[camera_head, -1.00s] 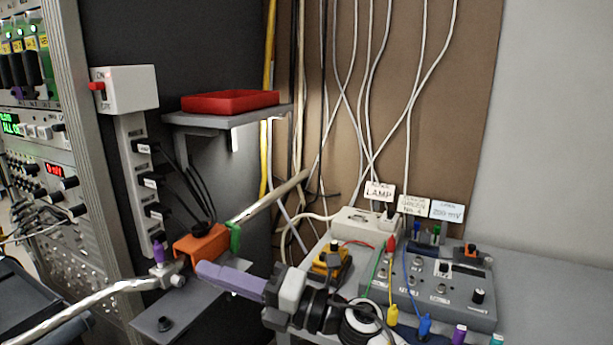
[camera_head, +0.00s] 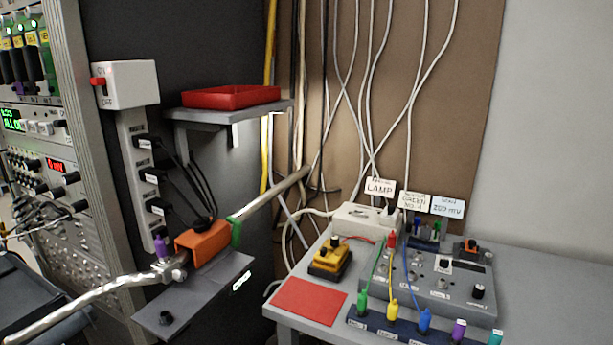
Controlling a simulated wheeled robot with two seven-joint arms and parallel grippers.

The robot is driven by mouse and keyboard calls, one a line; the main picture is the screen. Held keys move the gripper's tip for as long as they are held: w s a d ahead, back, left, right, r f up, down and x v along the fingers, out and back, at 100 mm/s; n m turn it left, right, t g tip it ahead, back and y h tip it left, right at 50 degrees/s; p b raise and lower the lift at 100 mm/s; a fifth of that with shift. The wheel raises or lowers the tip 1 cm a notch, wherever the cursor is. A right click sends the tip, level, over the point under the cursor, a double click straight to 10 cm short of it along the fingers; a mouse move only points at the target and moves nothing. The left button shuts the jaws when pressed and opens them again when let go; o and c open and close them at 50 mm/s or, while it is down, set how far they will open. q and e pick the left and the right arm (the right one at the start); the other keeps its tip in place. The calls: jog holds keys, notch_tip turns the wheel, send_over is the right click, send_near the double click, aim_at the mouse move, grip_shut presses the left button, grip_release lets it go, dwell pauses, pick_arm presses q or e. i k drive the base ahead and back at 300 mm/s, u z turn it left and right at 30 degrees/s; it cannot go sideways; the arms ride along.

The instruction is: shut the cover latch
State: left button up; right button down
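An orange block-shaped housing (camera_head: 203,243) sits around the silvery pipe at the left centre. A purple knob (camera_head: 161,246) stands upright on a metal fitting at its left end. A green ring (camera_head: 236,232) is around the pipe at its right end. Below the housing is a flat grey plate (camera_head: 205,292) with a black knob (camera_head: 165,318) and a small white marking (camera_head: 241,280), too small to read surely. I cannot tell which part is the cover latch or whether it is shut. Neither of my grippers is in view.
A grey table (camera_head: 295,322) at the right holds a red mat (camera_head: 310,300), a yellow-black device (camera_head: 330,262) and a control box (camera_head: 440,280) with coloured plugs. A shelf with a red tray (camera_head: 230,97) is above. A white switch box (camera_head: 127,85) is on the rack side.

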aim_at(236, 226)
jog(key=k, duration=0.55)
jog(key=z, duration=0.85)
jog(key=i, duration=1.35)
jog(key=u, duration=0.75)
